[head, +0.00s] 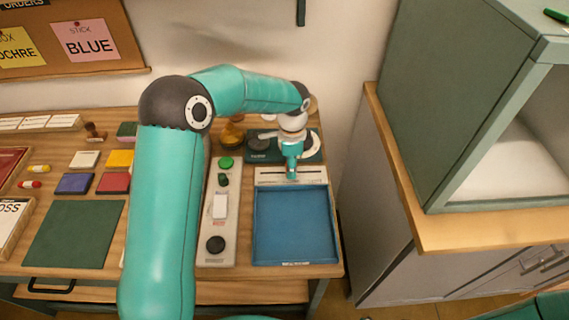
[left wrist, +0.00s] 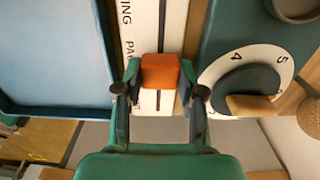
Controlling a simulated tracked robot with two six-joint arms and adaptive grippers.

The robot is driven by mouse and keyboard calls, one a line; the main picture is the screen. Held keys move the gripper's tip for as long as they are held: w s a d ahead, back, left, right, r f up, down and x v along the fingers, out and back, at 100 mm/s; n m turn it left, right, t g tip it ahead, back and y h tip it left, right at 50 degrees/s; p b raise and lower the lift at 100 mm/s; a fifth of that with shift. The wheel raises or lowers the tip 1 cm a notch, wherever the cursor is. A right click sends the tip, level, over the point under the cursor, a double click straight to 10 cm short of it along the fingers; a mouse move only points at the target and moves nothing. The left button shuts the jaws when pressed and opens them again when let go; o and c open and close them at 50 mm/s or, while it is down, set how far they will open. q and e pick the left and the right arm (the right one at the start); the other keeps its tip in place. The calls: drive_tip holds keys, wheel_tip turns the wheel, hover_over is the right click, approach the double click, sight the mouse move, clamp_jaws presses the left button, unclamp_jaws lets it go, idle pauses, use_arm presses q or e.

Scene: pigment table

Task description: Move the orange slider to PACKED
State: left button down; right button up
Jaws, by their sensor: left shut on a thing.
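The orange slider (left wrist: 160,72) is a small block on the slot of a pale panel, seen in the left wrist view. My left gripper (left wrist: 160,95) is shut on it, one finger on each side. Black lettering beside the slot ends in "ING", then starts "PA"; the rest of that word is hidden by the slider and a finger. The slot shows on both sides of the slider. In the head view the pale slider panel (head: 262,176) lies behind the blue tray, and my left gripper (head: 291,174) points down onto it, hiding the slider.
The blue tray (head: 294,225) lies just in front of the panel. Behind is a dark green unit (head: 262,156) with a numbered dial (left wrist: 218,72) and wooden pointer close to my finger. A switch strip (head: 218,242) stands left. A green cabinet (head: 450,90) stands right.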

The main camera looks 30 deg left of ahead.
use_arm(q)
drive_tip(key=c, duration=0.7)
unclamp_jaws()
drive_tip(key=shift+r, duration=0.1)
wheel_tip(320, 180, up, 12)
drive_tip(key=shift+f, duration=0.15)
